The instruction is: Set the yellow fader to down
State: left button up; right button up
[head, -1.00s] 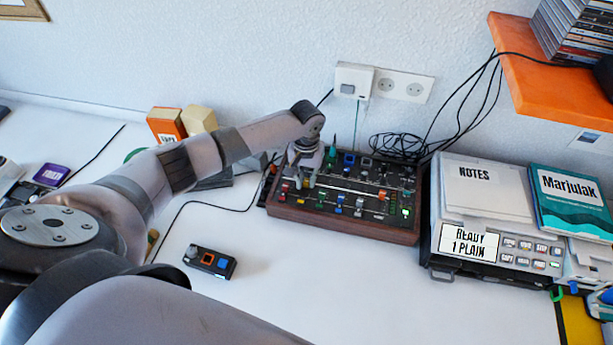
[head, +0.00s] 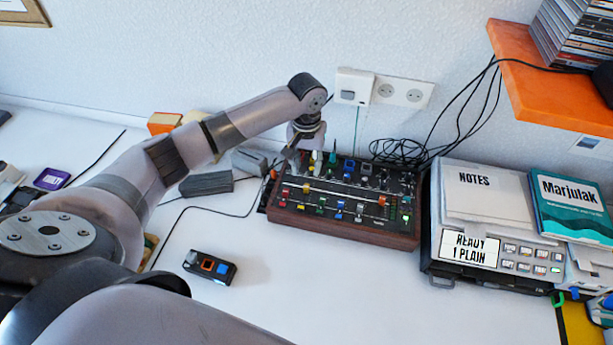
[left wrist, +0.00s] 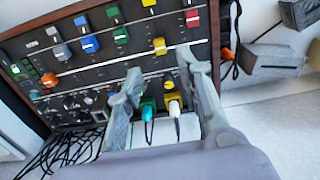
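The mixer panel (head: 345,228), with a wooden frame, carries several coloured caps. In the head view the left gripper (head: 298,155) is over the panel's back left corner. My right gripper is not visible.
Teal (left wrist: 147,112) and white (left wrist: 174,106) plugs stand at the panel's back, seen between my fingers. Black cables (head: 398,149) lie behind it. A printer-like machine (head: 490,260) stands close on the right. A small controller (head: 210,265) lies front left; the desk in front is clear.

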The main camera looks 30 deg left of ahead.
aim_at(307, 188)
pick_arm(q)
jog(key=shift+r, duration=1.8)
jog(key=shift+c, duration=0.2)
jog(key=shift+w+a+f+t+y+b, duration=0.2)
jog(key=shift+w+f+t+y+b, duration=0.15)
jog(key=shift+t, duration=0.25)
jog(key=shift+c, duration=1.3)
jog(key=shift+s+f+t+b, duration=0.1)
jog(key=shift+f+t+b, duration=0.2)
jog(key=shift+t, duration=0.3)
jog(key=shift+c, duration=0.7)
jog(key=shift+s+d+f+t, duration=0.25)
jog(key=shift+d+t, duration=0.15)
jog(key=shift+t, duration=0.2)
jog(key=shift+c, duration=1.3)
jog(key=shift+f, duration=0.2)
grip_shut()
jog(key=x, duration=0.9)
jog(key=shift+w+f+p, duration=0.2)
jog(key=shift+p, duration=0.15)
